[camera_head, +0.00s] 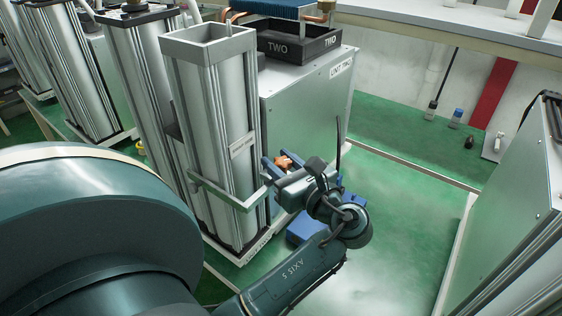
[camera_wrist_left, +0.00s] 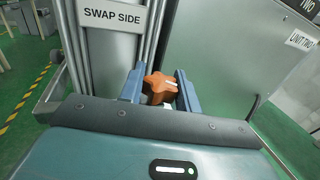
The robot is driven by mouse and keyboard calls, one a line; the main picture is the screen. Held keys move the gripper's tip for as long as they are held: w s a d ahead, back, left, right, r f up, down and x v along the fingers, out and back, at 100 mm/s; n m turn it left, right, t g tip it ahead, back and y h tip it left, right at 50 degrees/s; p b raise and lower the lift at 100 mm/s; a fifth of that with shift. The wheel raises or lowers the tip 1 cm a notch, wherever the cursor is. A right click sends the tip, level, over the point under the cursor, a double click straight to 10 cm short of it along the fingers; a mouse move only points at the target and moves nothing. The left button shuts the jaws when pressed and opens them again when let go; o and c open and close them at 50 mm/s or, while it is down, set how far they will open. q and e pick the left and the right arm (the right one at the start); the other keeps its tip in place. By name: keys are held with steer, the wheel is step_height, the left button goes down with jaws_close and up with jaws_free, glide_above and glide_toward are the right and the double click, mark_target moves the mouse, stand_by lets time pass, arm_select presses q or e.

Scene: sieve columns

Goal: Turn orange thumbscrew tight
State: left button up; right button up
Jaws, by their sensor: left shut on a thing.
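The orange thumbscrew (camera_wrist_left: 160,87) is a lobed knob low beside the metal column, near the "SWAP SIDE" plate. In the left wrist view it sits between the two blue fingers of my left gripper (camera_wrist_left: 159,88), which is shut on it. In the head view the thumbscrew (camera_head: 284,162) shows as a small orange spot at the tips of my left gripper (camera_head: 278,166), partly hidden by the fingers and wrist. The thumbscrew's shaft and seat are hidden. My right gripper is not in view.
The column (camera_head: 215,130) with an open square top stands left of my left wrist. The grey cabinet (camera_head: 310,110) labelled "UNIT TWO" stands behind, with a black tray (camera_head: 298,45) marked "TWO" on top. Green floor (camera_head: 400,200) is clear to the right, up to another cabinet (camera_head: 520,200).

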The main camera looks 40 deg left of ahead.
arm_select(q)
steer(key=shift+m+t+h, duration=0.5)
steer(key=shift+m+t, duration=0.7)
steer(key=shift+t, duration=0.6)
steer(key=o, duration=1)
